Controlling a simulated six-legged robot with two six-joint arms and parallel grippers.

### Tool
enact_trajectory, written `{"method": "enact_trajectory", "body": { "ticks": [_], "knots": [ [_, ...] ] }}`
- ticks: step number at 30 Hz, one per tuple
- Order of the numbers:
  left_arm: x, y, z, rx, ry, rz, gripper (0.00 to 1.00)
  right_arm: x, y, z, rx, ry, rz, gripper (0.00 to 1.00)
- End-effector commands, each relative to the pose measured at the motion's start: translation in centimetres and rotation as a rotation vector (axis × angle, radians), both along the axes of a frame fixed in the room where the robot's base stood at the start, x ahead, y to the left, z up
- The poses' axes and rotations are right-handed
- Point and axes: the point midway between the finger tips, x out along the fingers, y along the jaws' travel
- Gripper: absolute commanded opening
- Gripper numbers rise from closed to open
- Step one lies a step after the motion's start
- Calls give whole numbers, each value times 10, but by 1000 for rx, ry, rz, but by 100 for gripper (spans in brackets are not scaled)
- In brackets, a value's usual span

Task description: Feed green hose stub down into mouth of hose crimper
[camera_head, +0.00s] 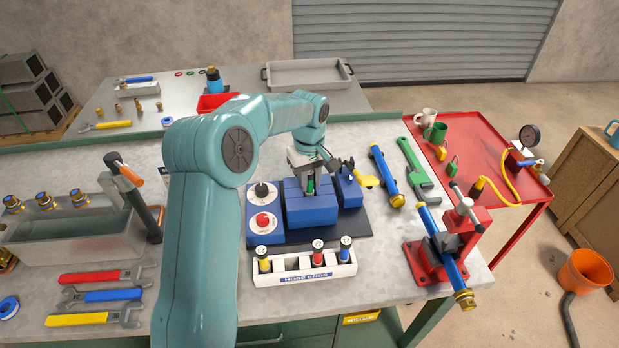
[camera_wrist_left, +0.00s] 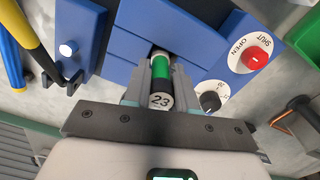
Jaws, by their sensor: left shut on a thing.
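The green hose stub (camera_head: 310,185) is upright between the fingers of my left gripper (camera_head: 309,178), which is shut on it, over the middle of the blue hose crimper (camera_head: 308,212). In the left wrist view the stub (camera_wrist_left: 162,72) shows a green band and a pale end marked "23", held by the left gripper's fingers (camera_wrist_left: 160,80). Its dark far end is at the crimper's blue block (camera_wrist_left: 195,33). The mouth is mostly hidden by the stub and fingers, so I cannot tell how deep the end is. My right gripper is not in view.
A white "HOSE ENDS" rack (camera_head: 304,277) with several capped stubs stands in front of the crimper. A red vise (camera_head: 445,250) holding a blue tube is to the right, near a green pipe wrench (camera_head: 415,168).

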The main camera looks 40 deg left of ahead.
Motion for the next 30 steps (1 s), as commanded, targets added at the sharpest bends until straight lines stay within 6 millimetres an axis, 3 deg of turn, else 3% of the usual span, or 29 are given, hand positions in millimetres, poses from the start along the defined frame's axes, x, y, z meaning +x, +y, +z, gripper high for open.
{"method": "enact_trajectory", "body": {
  "ticks": [5,6,9,20,30],
  "knots": [
    [0,0,0,0,0,0,0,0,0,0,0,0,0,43],
    [0,0,0,1,0,0,29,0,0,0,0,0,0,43],
    [0,0,0,1,0,0,56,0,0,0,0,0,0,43],
    [0,0,5,1,-1,0,56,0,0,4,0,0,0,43],
    [0,0,43,1,-1,0,56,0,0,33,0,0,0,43]
  ]
}}
